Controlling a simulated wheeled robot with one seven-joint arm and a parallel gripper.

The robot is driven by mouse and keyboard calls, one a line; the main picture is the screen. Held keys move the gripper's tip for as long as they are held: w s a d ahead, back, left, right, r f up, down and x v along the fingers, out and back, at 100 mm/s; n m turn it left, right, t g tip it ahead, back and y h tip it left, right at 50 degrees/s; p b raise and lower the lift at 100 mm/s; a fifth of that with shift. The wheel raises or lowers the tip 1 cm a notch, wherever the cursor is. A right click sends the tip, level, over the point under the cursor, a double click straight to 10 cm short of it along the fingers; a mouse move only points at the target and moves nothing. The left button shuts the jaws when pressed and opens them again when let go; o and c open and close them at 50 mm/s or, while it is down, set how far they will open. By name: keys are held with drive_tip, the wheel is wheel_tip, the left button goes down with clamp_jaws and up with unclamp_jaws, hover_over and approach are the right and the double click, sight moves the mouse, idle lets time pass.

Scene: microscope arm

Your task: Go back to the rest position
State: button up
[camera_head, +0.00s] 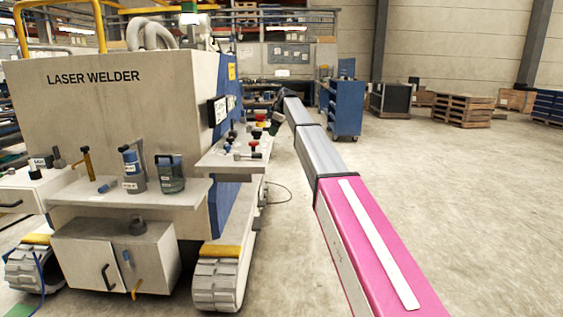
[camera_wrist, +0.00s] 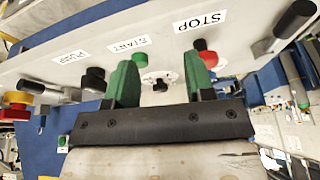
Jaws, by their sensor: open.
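My gripper (camera_wrist: 160,80) shows in the wrist view with two green fingers spread apart and nothing between them. It faces a pale control panel (camera_wrist: 110,38) with labels reading STOP, START and PUMP. A red knob (camera_wrist: 207,57) under STOP is close to the right finger. A green button (camera_wrist: 140,60) under START is partly behind the left finger. A black knob (camera_wrist: 93,80) is left of that finger. I cannot tell whether a finger touches anything. In the head view my arm reaches from the lower right toward the machine's side shelf; the fingers cannot be made out there.
The laser welder (camera_head: 120,110) stands at left on tracks. Its side shelf (camera_head: 232,158) carries several knobs and levers near my arm's far end. Its front shelf (camera_head: 130,197) holds bottles. A blue cabinet (camera_head: 342,108) stands behind. The floor (camera_head: 470,190) at right is clear.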

drive_tip(key=s+d+f+m+h, duration=0.1)
drive_tip(key=s+d+f+m, duration=0.45)
drive_tip(key=s+f, duration=0.8)
drive_tip(key=s+d+f+m+h, duration=0.1)
drive_tip(key=s+d+f+m, duration=0.2)
drive_tip(key=s+d+f, duration=1)
drive_tip(key=s+d+f+m, duration=0.1)
drive_tip(key=s+f+m, duration=0.1)
drive_tip(key=s+f, duration=0.3)
drive_tip(key=s+d+f+m+h, duration=0.1)
drive_tip(key=s+f+m, duration=0.2)
drive_tip(key=s, duration=0.8)
drive_tip(key=s+d+f+m+h, duration=0.1)
drive_tip(key=s+d+f+m, duration=0.1)
drive_tip(key=s+f, duration=0.5)
drive_tip(key=shift+s+f+m, duration=0.25)
drive_tip(key=shift+s+m, duration=0.2)
drive_tip(key=shift+s, duration=0.15)
